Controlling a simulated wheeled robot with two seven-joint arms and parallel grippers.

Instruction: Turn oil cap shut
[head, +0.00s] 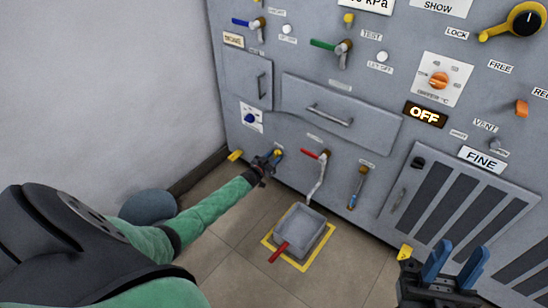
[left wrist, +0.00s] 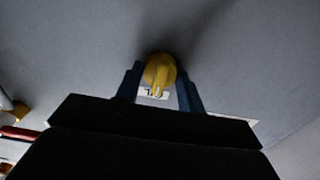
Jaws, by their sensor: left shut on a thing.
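The yellow oil cap (head: 278,153) sits low on the front of the grey cabinet. It also shows in the left wrist view (left wrist: 158,72), a rounded yellow knob with a narrow ridge. My left gripper (head: 270,160) reaches it from the left, its blue fingers on either side of the cap, shut on it. In the left wrist view a small white label, partly hidden, shows behind the cap between the fingers (left wrist: 158,88). My right gripper (head: 455,265) is at the lower right, fingers apart, open and empty.
A red-handled tap (head: 316,155) with a spout is right of the cap, above a grey drip tray (head: 300,232) on a yellow floor outline. A sight gauge (head: 357,187) is further right. A drawer (head: 340,112) is above. Tiled floor in front is mostly clear.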

